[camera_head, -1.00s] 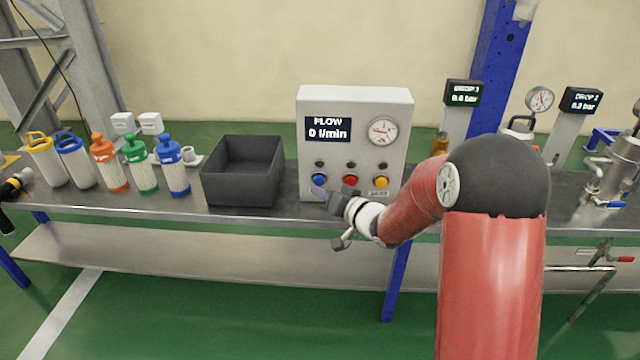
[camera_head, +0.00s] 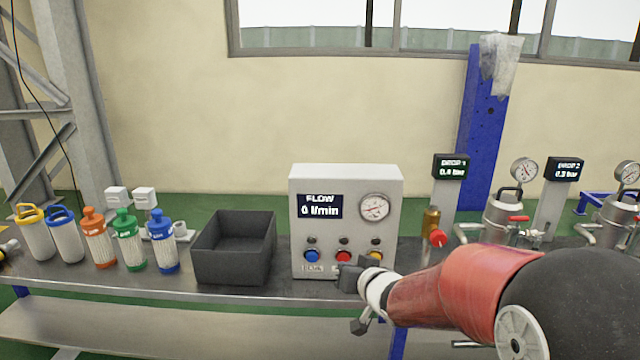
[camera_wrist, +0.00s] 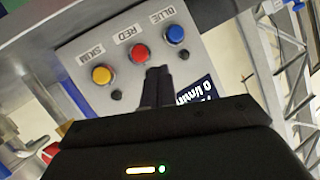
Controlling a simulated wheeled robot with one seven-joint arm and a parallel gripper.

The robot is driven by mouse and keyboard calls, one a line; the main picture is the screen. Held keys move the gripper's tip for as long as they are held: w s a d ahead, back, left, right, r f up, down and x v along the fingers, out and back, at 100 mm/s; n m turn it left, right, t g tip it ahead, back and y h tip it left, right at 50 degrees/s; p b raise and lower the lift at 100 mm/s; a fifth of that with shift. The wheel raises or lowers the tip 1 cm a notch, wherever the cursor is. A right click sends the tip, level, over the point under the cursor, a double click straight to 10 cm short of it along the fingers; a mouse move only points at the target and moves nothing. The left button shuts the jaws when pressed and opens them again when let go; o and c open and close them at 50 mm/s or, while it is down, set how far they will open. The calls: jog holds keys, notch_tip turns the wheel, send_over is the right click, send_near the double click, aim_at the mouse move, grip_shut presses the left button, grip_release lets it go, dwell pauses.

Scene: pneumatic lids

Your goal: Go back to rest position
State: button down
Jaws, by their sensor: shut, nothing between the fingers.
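My gripper (camera_head: 357,276) is in front of the lower right part of the grey control box, at the front edge of the bench. In the wrist view its fingers (camera_wrist: 156,85) are shut together with nothing between them. They point at the control box (camera_wrist: 80,55), which shows a blue button (camera_wrist: 176,34), a red button (camera_wrist: 138,53) and a yellow button (camera_wrist: 102,75). In the head view the box (camera_head: 346,180) reads "FLOW 0 l/min". I cannot tell whether the fingers touch the box.
A black open bin (camera_head: 233,262) stands left of the box. Several coloured filter bottles (camera_head: 162,243) stand further left. A metal vessel (camera_head: 503,215) with a gauge and a drop display (camera_head: 450,167) stand to the right.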

jog(key=s+d+r+m+g+h, duration=0.1)
jog(key=s+d+r+g+h, duration=0.15)
jog(key=s+d, duration=0.4)
jog(key=s+d+r+m+g+h, duration=0.1)
jog(key=s+d+r+h, duration=0.2)
jog(key=s, duration=0.6)
jog(key=s+f+n+g, duration=0.1)
jog(key=s+f+g, duration=0.1)
jog(key=s, duration=1.3)
jog(key=shift+s+f+g, duration=0.15)
jog(key=shift+f+g, duration=0.1)
jog(key=shift+g, duration=0.6)
